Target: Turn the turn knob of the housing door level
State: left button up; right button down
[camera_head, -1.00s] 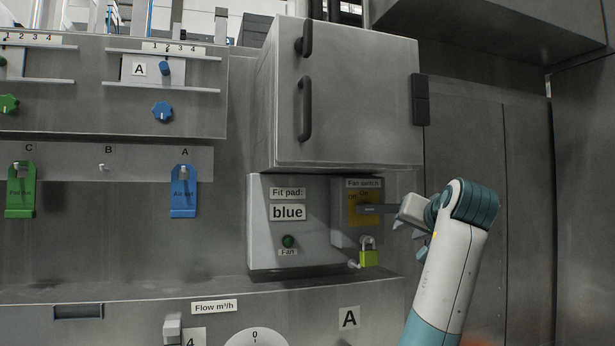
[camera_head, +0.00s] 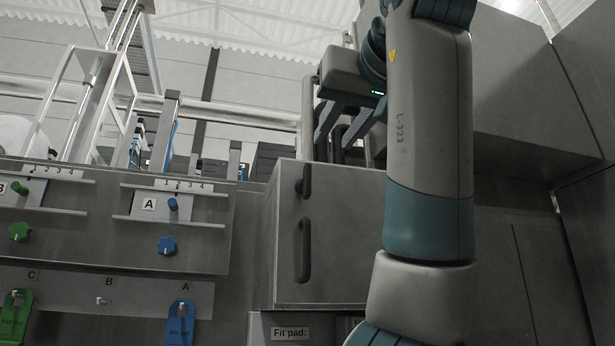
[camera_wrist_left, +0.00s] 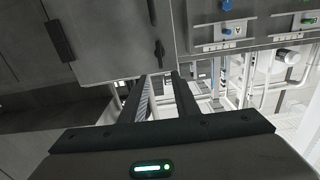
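The housing door (camera_head: 335,235) is the front of a grey box in the middle of the head view, and looks shut. Its turn knob (camera_head: 304,181), small and black, stands upright near the top left corner. It also shows in the left wrist view (camera_wrist_left: 159,50), which is upside down. A longer black pull handle (camera_head: 304,250) sits below the knob. My left gripper (camera_head: 336,138) is above the box's top edge, its two fingers apart and empty. In the wrist view the fingertips (camera_wrist_left: 161,76) point towards the knob but do not touch it. My right gripper is not in view.
My left arm covers the door's right part in the head view. A panel with a blue knob (camera_head: 167,246) and green knob (camera_head: 19,232) stands to the left. A blue tag (camera_head: 180,325) hangs below. A metal hood (camera_head: 530,100) overhangs at right.

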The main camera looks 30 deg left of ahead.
aim_at(309, 173)
pick_arm(q)
jog(key=shift+w+a, duration=0.1)
dwell(0.3)
jog(key=p+x, duration=0.8)
jog(key=x, duration=0.8)
jog(key=shift+r, duration=0.1)
jog(key=shift+w+a+p, duration=0.3)
jog(key=shift+w+a, duration=0.2)
jog(key=shift+a, duration=0.05)
grip_shut()
